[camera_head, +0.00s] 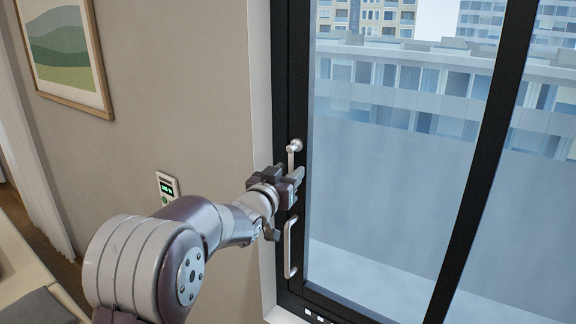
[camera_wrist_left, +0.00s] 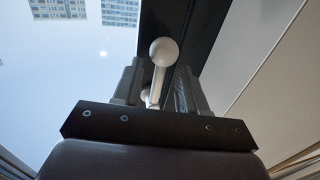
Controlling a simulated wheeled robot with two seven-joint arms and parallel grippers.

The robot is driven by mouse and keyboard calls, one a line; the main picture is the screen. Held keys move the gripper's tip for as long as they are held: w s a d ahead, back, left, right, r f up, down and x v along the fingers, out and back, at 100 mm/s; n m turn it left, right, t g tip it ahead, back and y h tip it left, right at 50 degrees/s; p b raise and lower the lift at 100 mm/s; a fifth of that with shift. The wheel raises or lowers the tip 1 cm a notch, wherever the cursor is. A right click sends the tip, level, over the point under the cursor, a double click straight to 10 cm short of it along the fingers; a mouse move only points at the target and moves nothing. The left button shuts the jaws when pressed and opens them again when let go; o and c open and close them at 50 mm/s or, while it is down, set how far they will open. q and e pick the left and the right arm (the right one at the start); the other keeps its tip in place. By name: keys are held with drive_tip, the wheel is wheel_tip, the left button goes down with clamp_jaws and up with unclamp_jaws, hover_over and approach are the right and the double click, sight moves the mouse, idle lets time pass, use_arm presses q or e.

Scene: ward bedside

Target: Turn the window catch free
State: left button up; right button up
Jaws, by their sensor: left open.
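The window catch (camera_head: 293,150) is a light metal lever with a round knob at its top, on the dark left frame of the window. In the head view it stands upright. The left wrist view shows its knob (camera_wrist_left: 163,52) and its stem between the two fingers. My left gripper (camera_head: 291,174) is open, its fingers on either side of the catch's lower part. Whether a finger touches the stem I cannot tell. The catch's lower end is hidden behind the gripper. My right gripper is not in view.
A metal pull handle (camera_head: 290,248) is on the same frame just below my gripper. The dark window frame (camera_head: 463,215) holds large glass panes. On the wall to the left are a small panel with a green display (camera_head: 168,187) and a framed picture (camera_head: 62,50).

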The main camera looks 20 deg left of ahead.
use_arm(q)
drive_tip(key=shift+w+r, duration=0.1)
drive_tip(key=shift+w, duration=0.1)
drive_tip(key=shift+w, duration=0.1)
drive_tip(key=shift+d+f, duration=0.1)
drive_tip(key=shift+f, duration=0.1)
clamp_jaws()
